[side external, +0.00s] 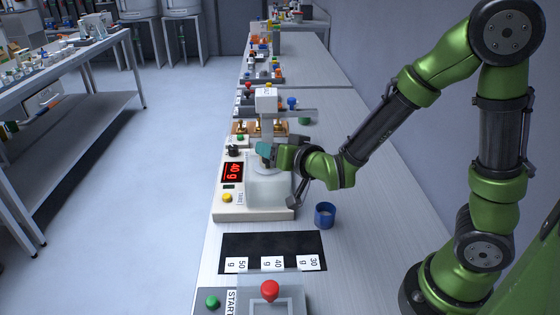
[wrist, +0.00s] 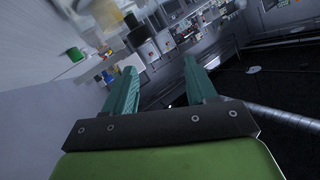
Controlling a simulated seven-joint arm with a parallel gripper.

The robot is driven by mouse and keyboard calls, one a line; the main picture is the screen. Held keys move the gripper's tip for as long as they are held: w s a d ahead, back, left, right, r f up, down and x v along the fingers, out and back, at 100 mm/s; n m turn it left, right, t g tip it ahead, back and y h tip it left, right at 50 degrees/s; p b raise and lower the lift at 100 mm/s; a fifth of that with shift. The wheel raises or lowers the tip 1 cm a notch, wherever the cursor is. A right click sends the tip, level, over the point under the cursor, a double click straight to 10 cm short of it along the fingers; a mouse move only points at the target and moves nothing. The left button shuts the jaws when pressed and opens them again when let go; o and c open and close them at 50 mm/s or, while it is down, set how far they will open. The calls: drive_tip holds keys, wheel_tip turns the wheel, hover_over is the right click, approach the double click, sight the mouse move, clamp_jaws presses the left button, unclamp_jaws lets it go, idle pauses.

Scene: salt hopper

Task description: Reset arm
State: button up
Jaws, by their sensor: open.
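My gripper (side external: 264,151) is in front of the salt hopper (side external: 267,100), above the clear box on the scale (side external: 225,213). In the wrist view the two teal fingers of my gripper (wrist: 160,68) stand apart with nothing between them. The scale's red display (side external: 232,172) reads 40 g. A blue cup (side external: 325,215) stands upright on the bench, right of the scale and apart from my gripper. My arm reaches in from the right, and my gripper and wrist hide part of the hopper's lower end.
A black mat (side external: 285,245) with labels 50 g, 40 g and 30 g lies on the bench. In front is a START box with a green button (side external: 212,302) and a red button (side external: 269,291). Small items crowd the bench behind. The bench (side external: 365,240) right of the cup is clear.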

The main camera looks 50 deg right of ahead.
drive_tip(key=s+r+n+g+y, duration=0.1)
drive_tip(key=s+r+g+y, duration=0.1)
drive_tip(key=s, duration=0.7)
drive_tip(key=s+a+r+n+g+y, duration=0.1)
drive_tip(key=s+r+g+y, duration=0.2)
drive_tip(key=s, duration=0.7)
wheel_tip(320, 180, up, 2)
drive_tip(key=shift+s+r+n+g, duration=0.3)
drive_tip(key=shift+n+g, duration=0.1)
drive_tip(key=shift+g, duration=0.7)
